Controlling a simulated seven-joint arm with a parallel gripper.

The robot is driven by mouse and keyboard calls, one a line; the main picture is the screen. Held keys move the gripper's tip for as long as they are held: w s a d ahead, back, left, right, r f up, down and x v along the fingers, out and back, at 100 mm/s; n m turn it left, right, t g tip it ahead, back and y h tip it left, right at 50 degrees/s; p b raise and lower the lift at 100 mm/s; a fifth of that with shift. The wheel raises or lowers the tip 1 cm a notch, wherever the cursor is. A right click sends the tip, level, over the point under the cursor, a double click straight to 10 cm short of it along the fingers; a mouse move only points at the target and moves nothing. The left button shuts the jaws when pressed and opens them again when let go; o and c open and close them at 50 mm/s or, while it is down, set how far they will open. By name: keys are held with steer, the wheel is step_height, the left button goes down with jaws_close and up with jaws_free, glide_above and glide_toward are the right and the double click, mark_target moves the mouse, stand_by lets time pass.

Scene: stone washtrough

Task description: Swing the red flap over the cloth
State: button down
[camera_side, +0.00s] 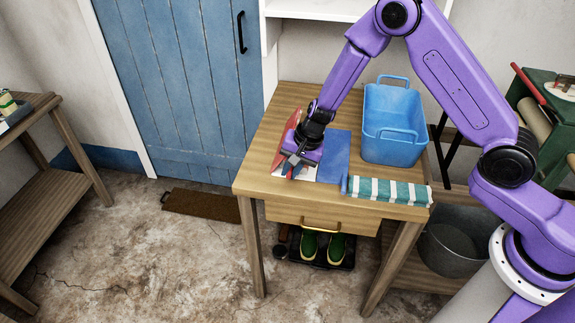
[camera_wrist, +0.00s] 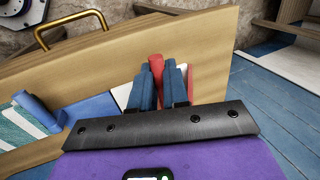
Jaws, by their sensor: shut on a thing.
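The red flap (camera_side: 291,129) stands raised and tilted at the left side of the wooden table in the side view. My gripper (camera_side: 294,163) is at its near end. In the wrist view, my gripper (camera_wrist: 161,80) is shut on the red flap's rounded red edge (camera_wrist: 156,61), between the two blue fingers. More of the red flap (camera_wrist: 193,82) shows right of the fingers. The teal and white striped cloth (camera_side: 388,191) lies along the table's front right, apart from my gripper. It also shows at the wrist view's left edge (camera_wrist: 17,132). My gripper hides part of the flap.
A flat blue panel (camera_side: 334,148) with a blue roll at its near corner (camera_side: 344,185) lies between flap and cloth. A white patch (camera_side: 309,174) shows under my gripper. A blue tub (camera_side: 394,138) stands behind the cloth. The table (camera_side: 262,168) is bare left of the flap.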

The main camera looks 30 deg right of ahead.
steer(key=shift+s+a+f, duration=0.2)
steer(key=shift+s+f, duration=0.1)
steer(key=shift+s, duration=0.15)
steer(key=c, duration=1.1)
jaws_free()
steer(key=shift+w+d+r, duration=0.1)
steer(key=shift+r, duration=0.1)
steer(key=shift+d+r, duration=0.1)
steer(key=shift+r, duration=0.1)
steer(key=v, duration=1.6)
steer(key=shift+d+r, duration=0.1)
steer(key=shift+r, duration=0.3)
